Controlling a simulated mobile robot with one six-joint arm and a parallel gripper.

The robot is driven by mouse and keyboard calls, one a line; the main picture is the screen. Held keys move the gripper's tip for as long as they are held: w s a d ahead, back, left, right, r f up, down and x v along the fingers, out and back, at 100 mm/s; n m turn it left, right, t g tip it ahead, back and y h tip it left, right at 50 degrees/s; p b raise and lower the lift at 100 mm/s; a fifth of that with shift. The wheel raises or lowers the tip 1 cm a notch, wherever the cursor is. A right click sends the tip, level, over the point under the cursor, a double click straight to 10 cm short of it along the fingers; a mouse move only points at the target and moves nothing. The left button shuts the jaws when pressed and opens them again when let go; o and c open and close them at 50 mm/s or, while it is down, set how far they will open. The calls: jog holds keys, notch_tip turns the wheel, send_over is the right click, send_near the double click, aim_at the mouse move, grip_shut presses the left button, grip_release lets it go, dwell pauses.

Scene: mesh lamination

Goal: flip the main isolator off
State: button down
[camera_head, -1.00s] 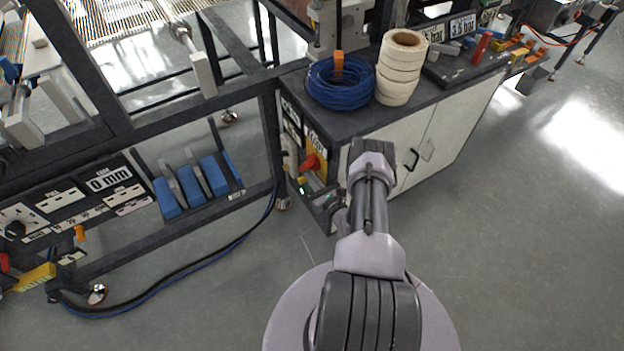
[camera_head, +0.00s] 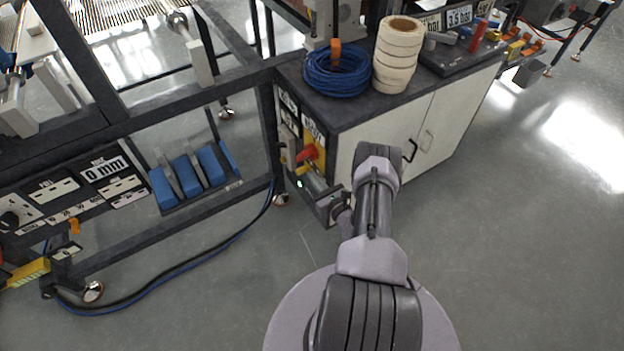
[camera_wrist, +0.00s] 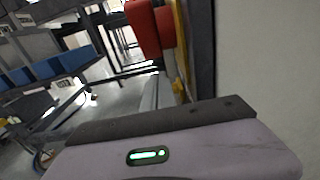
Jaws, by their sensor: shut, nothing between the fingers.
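The main isolator is a red handle (camera_head: 307,153) on a yellow plate, on the left end face of the cabinet. In the wrist view its red handle (camera_wrist: 146,28) stands at the top, beside a yellow edge. My gripper (camera_head: 313,178) is shut and empty, just below the handle in the head view. In the wrist view a grey finger (camera_wrist: 151,95) points up toward the red handle from below. A gap shows between them there; I cannot tell how near they are in depth. The handle's exact setting is hard to read.
The cabinet (camera_head: 440,115) carries a blue cable coil (camera_head: 337,78) and a stack of white rolls (camera_head: 397,60). A dark frame with blue blocks (camera_head: 187,180) stands to the left. A hose (camera_head: 190,262) lies on the floor.

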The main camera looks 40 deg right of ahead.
jog(key=s+a+f+p, duration=0.2)
jog(key=s+p, duration=0.1)
jog(key=s, duration=0.6)
jog(key=shift+s+a+f+p, duration=0.15)
jog(key=shift+s+f+p, duration=0.05)
jog(key=shift+s+p, duration=0.15)
